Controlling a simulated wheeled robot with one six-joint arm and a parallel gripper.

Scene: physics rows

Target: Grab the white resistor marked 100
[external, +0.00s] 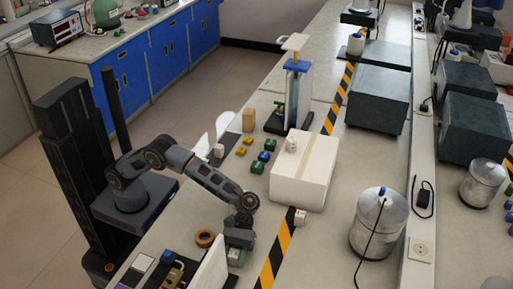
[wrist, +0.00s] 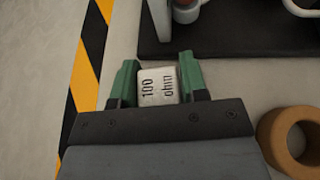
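The white resistor (wrist: 158,86) is a small block marked "100 ohm" and sits between the green fingers of my gripper (wrist: 158,82) in the wrist view. A finger lies close along each side of it, and I see no clear gap. In the external view my gripper (external: 237,258) is low over the front part of the bench. There the resistor is hidden by the gripper. I cannot tell whether the resistor is clear of the bench.
A tan tape ring (wrist: 293,137) lies right of my gripper; it also shows in the external view (external: 205,238). A dark stand base (wrist: 235,28) is just beyond the resistor. A striped strip (wrist: 90,45) runs on the left. A large white box (external: 302,180) stands farther along the bench.

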